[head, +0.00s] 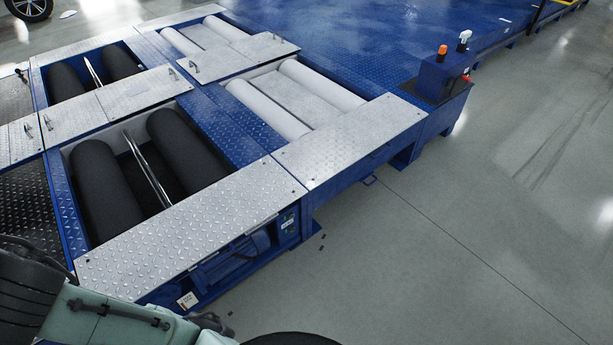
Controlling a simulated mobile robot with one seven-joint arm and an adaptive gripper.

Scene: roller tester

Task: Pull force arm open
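The roller tester is a blue frame with silver checker-plate covers (190,225). No part of it can be picked out for certain as the force arm. A slim silver bar (146,168) lies between two black rollers in the near-left bay. A similar bar (94,73) sits between the black rollers of the far-left bay. Pale green and black parts of my own body fill the lower left corner. My gripper does not show.
White rollers (268,109) fill the middle bay. A blue control post (440,78) with an orange lamp (442,50) stands at the tester's right end. Open grey floor (450,240) lies to the right and front. A car wheel (30,8) shows at top left.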

